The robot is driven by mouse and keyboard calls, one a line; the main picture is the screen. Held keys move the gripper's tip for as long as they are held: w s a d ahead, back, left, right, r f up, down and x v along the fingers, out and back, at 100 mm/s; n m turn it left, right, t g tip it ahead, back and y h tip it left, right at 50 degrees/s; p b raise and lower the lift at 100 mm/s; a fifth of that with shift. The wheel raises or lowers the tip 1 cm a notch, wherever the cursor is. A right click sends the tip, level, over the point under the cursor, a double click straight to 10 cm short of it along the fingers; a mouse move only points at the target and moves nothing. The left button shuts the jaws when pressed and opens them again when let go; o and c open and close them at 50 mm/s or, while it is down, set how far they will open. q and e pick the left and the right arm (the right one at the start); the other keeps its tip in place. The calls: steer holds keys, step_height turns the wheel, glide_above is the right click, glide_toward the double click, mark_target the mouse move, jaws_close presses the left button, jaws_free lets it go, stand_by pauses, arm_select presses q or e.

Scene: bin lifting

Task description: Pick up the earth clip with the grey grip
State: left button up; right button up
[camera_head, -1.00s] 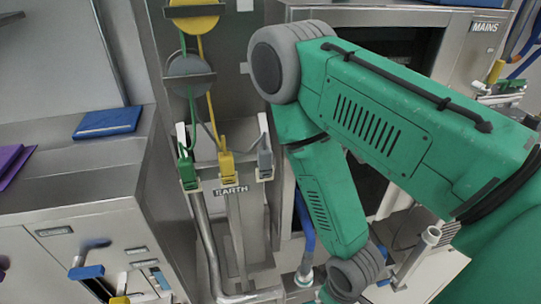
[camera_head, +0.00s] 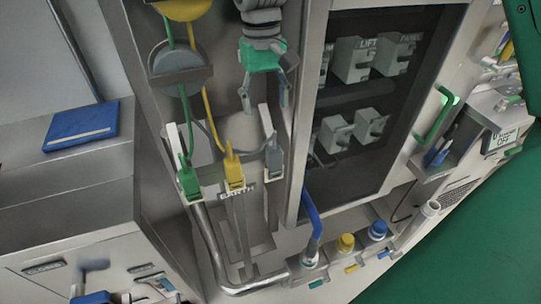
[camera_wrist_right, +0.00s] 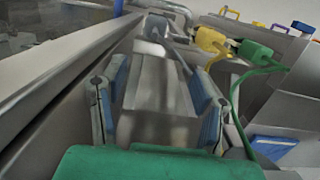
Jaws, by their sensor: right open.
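Three earth clips sit in a row at the EARTH bracket in the head view: one with a green grip (camera_head: 189,180), one yellow (camera_head: 233,170), and the grey-grip clip (camera_head: 273,157) at the right end. My right gripper (camera_head: 264,104) is open and empty, fingers pointing down, just above and apart from the grey clip. In the right wrist view the open fingers (camera_wrist_right: 158,88) frame bare metal, with a grey shape beyond them that I cannot surely identify as the clip. The yellow (camera_wrist_right: 212,42) and green (camera_wrist_right: 255,50) clips show to the right there. My left gripper is not in view.
A grey reel (camera_head: 180,68) with green and yellow cables hangs above the clips. The open cabinet with grey switches (camera_head: 355,57) stands close to the right. A blue cable (camera_head: 312,215) runs below. A blue book (camera_head: 82,126) lies on the left cabinet.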

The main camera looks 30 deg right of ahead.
glide_toward(273, 150)
step_height(273, 150, down, 3)
steer(key=w, duration=0.2)
steer(key=s+f, duration=0.1)
steer(key=f, duration=0.1)
steer(key=s+f, duration=0.1)
steer(key=f, duration=0.2)
steer(key=s+f+b, duration=0.1)
steer(key=f, duration=0.2)
steer(key=shift+a, duration=0.3)
steer(key=shift+d+f, duration=0.15)
steer(key=shift+d, duration=0.55)
jaws_close()
steer(key=shift+a, duration=0.45)
steer(key=shift+r, duration=0.3)
arm_select(q)
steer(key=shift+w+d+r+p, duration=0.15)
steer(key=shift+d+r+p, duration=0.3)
steer(key=shift+p, duration=0.45)
arm_select(e)
step_height(273, 150, up, 18)
steer(key=shift+d+f, duration=0.2)
